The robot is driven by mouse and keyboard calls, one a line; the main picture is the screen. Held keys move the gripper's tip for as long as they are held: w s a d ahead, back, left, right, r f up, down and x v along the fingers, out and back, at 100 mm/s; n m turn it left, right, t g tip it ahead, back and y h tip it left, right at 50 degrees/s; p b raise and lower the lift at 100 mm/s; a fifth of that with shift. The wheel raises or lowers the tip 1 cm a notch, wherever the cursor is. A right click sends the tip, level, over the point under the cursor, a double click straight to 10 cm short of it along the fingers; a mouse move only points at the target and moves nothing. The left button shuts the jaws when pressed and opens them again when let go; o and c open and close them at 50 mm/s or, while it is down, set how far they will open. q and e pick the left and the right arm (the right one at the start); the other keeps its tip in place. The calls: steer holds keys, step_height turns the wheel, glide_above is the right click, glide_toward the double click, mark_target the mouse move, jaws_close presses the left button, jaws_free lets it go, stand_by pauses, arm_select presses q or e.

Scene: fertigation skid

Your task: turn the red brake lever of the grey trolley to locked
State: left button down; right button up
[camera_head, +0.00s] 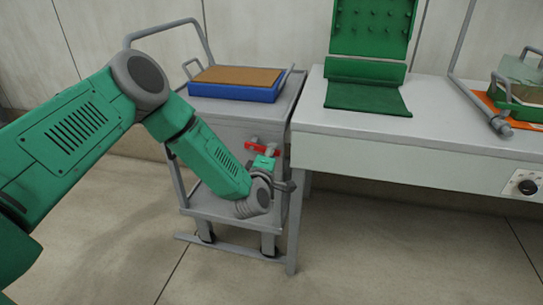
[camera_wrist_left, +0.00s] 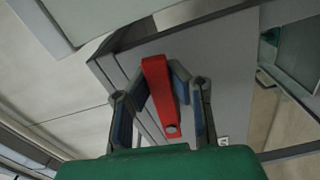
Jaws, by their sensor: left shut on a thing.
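The grey trolley (camera_head: 232,128) stands left of the bench in the head view. Its red brake lever (camera_head: 252,147) is on the trolley's front panel, below the top, and lies roughly level across it. My left gripper (camera_head: 264,160) reaches up to the lever and covers part of it. In the left wrist view, the red lever (camera_wrist_left: 158,85) runs between the two fingers of my left gripper (camera_wrist_left: 163,68), which are closed on it near its far end. No lock marking can be read. My right gripper is in neither view.
A blue tray (camera_head: 235,93) with a brown top sits on the trolley. The pale bench (camera_head: 400,150) stands close on the right, with a green roll holder (camera_head: 368,96), a metal-handled green box (camera_head: 518,90) and a black knob (camera_head: 526,187). Floor in front is clear.

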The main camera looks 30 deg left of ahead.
arm_select(q)
steer(key=shift+s+r+n, duration=0.1)
steer(key=shift+n, duration=0.6)
steer(key=c, duration=1.4)
jaws_free()
steer(key=shift+c, duration=0.2)
steer(key=shift+a+r, duration=0.1)
steer(key=shift+r, duration=0.05)
steer(key=v, duration=1.2)
steer(key=shift+a, duration=0.1)
